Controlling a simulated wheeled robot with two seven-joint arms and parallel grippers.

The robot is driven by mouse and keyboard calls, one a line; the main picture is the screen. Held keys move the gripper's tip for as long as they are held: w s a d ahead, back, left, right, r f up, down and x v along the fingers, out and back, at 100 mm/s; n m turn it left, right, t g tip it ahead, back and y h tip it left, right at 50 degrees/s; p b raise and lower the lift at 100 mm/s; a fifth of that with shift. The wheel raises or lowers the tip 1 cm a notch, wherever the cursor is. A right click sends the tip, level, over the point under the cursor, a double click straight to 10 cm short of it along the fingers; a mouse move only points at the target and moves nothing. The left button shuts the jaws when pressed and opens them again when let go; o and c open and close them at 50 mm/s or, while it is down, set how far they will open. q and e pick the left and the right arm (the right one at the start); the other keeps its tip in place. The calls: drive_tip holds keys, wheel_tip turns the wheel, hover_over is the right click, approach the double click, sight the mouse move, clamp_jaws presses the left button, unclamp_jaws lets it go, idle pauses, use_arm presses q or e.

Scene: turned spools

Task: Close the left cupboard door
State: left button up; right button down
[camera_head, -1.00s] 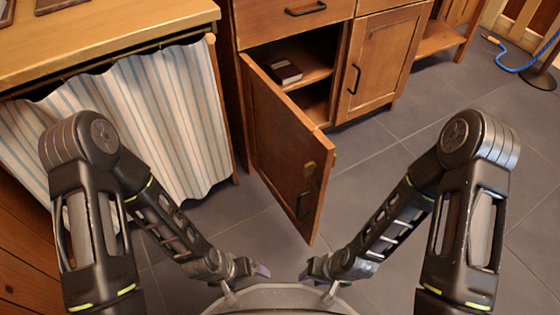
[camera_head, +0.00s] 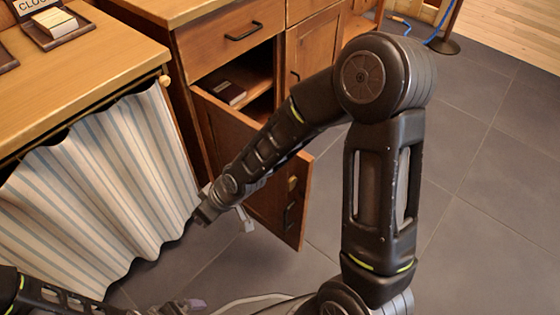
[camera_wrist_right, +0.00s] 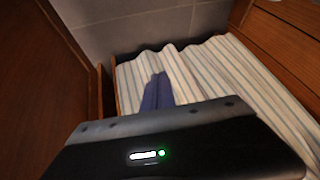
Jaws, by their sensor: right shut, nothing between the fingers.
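The left cupboard door (camera_head: 220,127) is a brown wooden panel standing wide open, swung out from the cabinet, with a dark handle near its free edge. My right arm crosses in front of it in the head view and hides its middle. My right gripper (camera_head: 203,214) is on the outer, curtain side of the door, low down. In the right wrist view its fingers (camera_wrist_right: 157,92) are shut and empty, with a brown panel, probably the door, at the left. Contact with the door cannot be told. My left gripper (camera_head: 185,306) is at the bottom edge, partly cut off.
A striped curtain (camera_head: 95,190) hangs under a wooden counter (camera_head: 110,65) to the left. A dark book (camera_head: 229,92) lies inside the open cupboard. The neighbouring right door (camera_head: 312,50) is shut. Grey tiled floor (camera_head: 480,180) is clear to the right.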

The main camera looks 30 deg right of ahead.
wheel_tip(320, 180, up, 13)
drive_tip(key=d+n+h+p, duration=0.1)
drive_tip(key=d+n+p, duration=0.15)
drive_tip(key=n, duration=0.45)
use_arm(q)
drive_tip(key=r, duration=0.1)
drive_tip(key=s+r, duration=0.1)
drive_tip(key=r, duration=0.1)
drive_tip(key=shift+d+r, duration=0.2)
use_arm(e)
drive_tip(key=s+d+r+n+g+h, duration=0.1)
drive_tip(key=s+d+r+n+h, duration=0.2)
drive_tip(key=s+d+r+n, duration=0.1)
drive_tip(key=s+d+r+n+g+h, duration=0.2)
drive_tip(key=s+d+r+n, duration=0.3)
drive_tip(key=d, duration=0.3)
drive_tip(key=shift+d+r+n+g+h, duration=0.2)
drive_tip(key=shift+d+n+g+h, duration=0.1)
drive_tip(key=shift+n+h, duration=0.25)
drive_tip(key=shift+f, duration=0.1)
